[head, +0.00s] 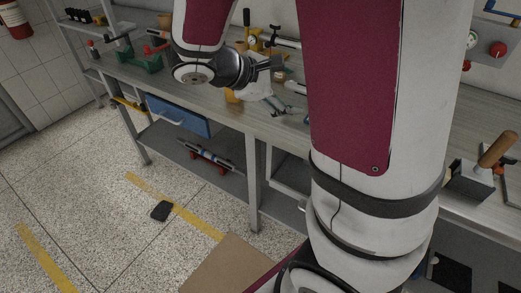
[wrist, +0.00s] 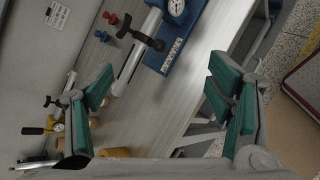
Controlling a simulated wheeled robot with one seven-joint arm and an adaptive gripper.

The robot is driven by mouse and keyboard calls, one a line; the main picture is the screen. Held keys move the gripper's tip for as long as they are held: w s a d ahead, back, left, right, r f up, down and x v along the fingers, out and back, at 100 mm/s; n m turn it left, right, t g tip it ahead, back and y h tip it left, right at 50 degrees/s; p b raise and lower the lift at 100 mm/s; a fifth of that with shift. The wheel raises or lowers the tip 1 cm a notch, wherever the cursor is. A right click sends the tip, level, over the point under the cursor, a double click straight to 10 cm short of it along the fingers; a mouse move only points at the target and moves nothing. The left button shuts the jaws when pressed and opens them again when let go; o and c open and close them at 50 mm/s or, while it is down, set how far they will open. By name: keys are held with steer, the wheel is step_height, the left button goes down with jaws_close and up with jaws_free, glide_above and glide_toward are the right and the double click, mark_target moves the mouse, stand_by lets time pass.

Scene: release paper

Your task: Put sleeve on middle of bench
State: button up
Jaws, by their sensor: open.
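My gripper (head: 266,70) is open above the bench (head: 226,112), with nothing between its fingers. In the wrist view my gripper (wrist: 160,78) shows its teal pads wide apart over the grey bench top (wrist: 175,95). I cannot tell for sure which thing is the sleeve. Yellow-orange round pieces (wrist: 116,152) show at the lower edge of the wrist view, partly hidden by my gripper. A yellow piece also shows beside my gripper in the head view (head: 231,96). A silver bar with a black handle (wrist: 140,38) lies farther along.
A green vise (head: 140,62) stands at the far end. My arm hides much of the bench.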

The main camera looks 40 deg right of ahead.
steer(key=s+a+r+m+t+y, duration=0.2)
steer(key=s+a+m+y, duration=0.2)
steer(key=s+a, duration=0.3)
steer(key=s+a+r+m+t+y, duration=0.2)
steer(key=s+a+y, duration=0.5)
steer(key=a, duration=0.5)
steer(key=shift+s+a+m+y, duration=0.3)
steer(key=shift+s+m, duration=0.25)
steer(key=shift+m, duration=0.35)
steer(key=shift+t, duration=0.6)
step_height(320, 180, up, 4)
steer(key=p, duration=0.3)
steer(key=shift+d, duration=0.1)
